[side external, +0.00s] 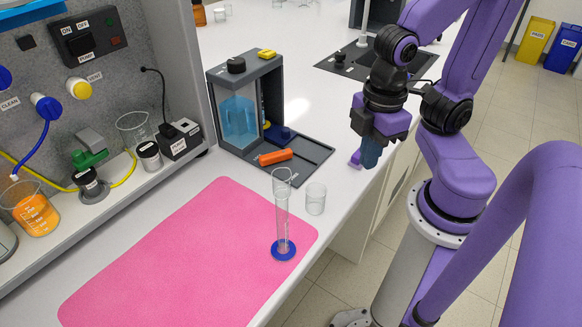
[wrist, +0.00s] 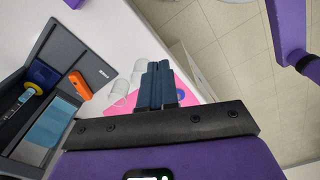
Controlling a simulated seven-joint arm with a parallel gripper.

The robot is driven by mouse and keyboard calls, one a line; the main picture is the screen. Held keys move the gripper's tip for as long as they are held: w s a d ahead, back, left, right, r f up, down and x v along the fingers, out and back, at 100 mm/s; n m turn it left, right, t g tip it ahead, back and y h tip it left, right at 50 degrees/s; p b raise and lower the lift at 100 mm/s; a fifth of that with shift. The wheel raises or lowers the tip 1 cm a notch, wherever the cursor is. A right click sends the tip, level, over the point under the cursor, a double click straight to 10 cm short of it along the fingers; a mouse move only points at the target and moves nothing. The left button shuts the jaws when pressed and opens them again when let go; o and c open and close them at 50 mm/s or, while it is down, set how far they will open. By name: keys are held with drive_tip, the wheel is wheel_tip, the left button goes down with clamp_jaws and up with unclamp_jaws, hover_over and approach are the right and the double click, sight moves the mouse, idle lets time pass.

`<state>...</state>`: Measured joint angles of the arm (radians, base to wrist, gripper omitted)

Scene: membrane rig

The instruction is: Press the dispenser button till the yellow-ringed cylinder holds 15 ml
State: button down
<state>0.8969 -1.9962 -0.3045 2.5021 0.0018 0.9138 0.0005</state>
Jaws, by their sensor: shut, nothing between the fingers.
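A tall clear cylinder with a blue foot (side external: 284,250) stands on the pink mat.
A clear beaker (side external: 315,199) stands beside the tall cylinder. The pink mat (side external: 170,265) covers the front bench. A rig panel (side external: 125,75) with hoses, pump switches and an orange-filled beaker (side external: 36,214) is at left. A dark plate (side external: 347,64) lies behind.

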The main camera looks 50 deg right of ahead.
idle(0.3)
drive_tip(key=w+a+r+m+t+y, duration=0.1)
drive_tip(key=w+r+m, duration=0.1)
drive_tip(key=w, duration=0.2)
drive_tip(key=w+a+r+m+y, duration=0.1)
drive_tip(key=w+a+r+m, duration=0.1)
drive_tip(key=w+m, duration=0.15)
wheel_tip(320, 180, up, 16)
drive_tip(key=m+t+h, duration=0.1)
drive_tip(key=m+t, duration=0.7)
drive_tip(key=m, duration=0.7)
hover_over(271, 52)
drive_tip(key=shift+f, duration=0.2)
drive_tip(key=shift+f, duration=0.1)
drive_tip(key=shift+f, duration=4.35)
drive_tip(key=shift+f, duration=0.1)
